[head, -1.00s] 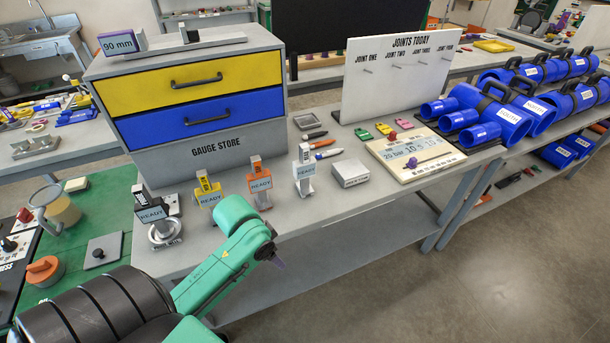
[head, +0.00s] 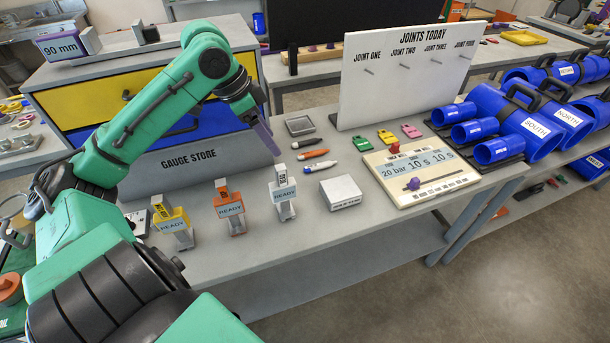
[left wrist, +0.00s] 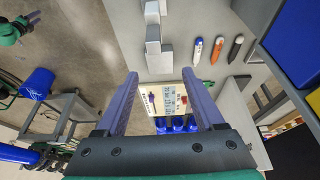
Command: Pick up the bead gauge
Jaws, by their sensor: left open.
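My left gripper (head: 262,130) is raised over the bench in front of the gauge cabinet's right side. In the left wrist view its two fingers (left wrist: 160,75) are apart with nothing between them. On the bench stand a yellow gauge (head: 172,224), an orange gauge (head: 229,210) and a white gauge (head: 284,196), with READY tags. Their small top labels are too small to read, so I cannot tell which is the bead gauge. A fourth one is mostly hidden behind my left arm. A green arm end, probably my right gripper (left wrist: 22,24), shows at the left wrist view's corner.
The gauge store cabinet (head: 190,160) has yellow and blue drawers, both shut. Three markers (head: 313,154), a small grey tray (head: 300,125), a white box (head: 341,192) and a control panel (head: 420,172) lie to the right. The white joints board (head: 412,75) stands behind.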

